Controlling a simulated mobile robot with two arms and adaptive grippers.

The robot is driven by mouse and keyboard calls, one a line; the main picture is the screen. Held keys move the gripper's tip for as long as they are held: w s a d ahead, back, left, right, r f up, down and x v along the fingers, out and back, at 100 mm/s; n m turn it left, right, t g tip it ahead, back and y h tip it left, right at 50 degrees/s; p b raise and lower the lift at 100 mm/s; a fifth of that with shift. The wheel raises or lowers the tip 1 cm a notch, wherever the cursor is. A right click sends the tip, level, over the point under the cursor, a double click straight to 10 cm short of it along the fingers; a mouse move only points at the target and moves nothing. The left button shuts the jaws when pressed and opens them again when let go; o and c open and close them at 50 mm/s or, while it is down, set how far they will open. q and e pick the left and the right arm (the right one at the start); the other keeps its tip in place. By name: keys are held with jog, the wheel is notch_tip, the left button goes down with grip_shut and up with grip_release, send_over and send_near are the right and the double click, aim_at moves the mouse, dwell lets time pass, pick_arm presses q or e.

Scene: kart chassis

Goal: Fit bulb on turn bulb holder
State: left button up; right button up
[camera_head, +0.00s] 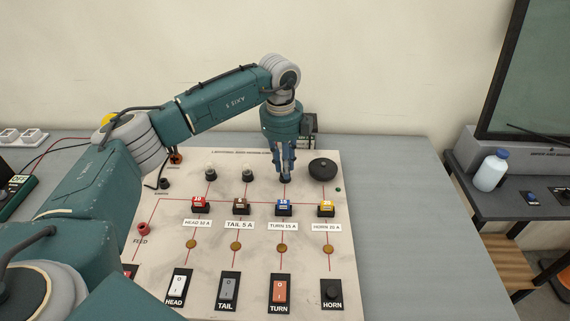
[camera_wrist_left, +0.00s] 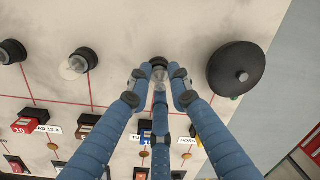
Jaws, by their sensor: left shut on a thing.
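My left gripper (camera_head: 286,168) points down over the turn column of the panel. Its blue fingers (camera_wrist_left: 160,80) are closed around a small clear bulb (camera_wrist_left: 174,71). The black turn bulb holder (camera_head: 286,179) is right at the fingertips. In the left wrist view the dark holder (camera_wrist_left: 158,62) shows just beyond the bulb. The fingers hide much of the bulb and holder, so I cannot tell whether the bulb is seated. My right gripper is not in view.
The tail bulb (camera_head: 247,173) and head bulb (camera_head: 210,173) stand in their holders to the left. The black horn dome (camera_head: 322,168) is close on the right. Coloured fuses, such as the blue one (camera_head: 283,208), and switches lie nearer. The grey table (camera_head: 400,230) is clear on the right.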

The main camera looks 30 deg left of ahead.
pick_arm(q)
jog(key=o, duration=0.9)
jog(key=r, duration=1.2)
jog(key=shift+s+a, duration=0.1)
jog(key=shift+s, duration=0.3)
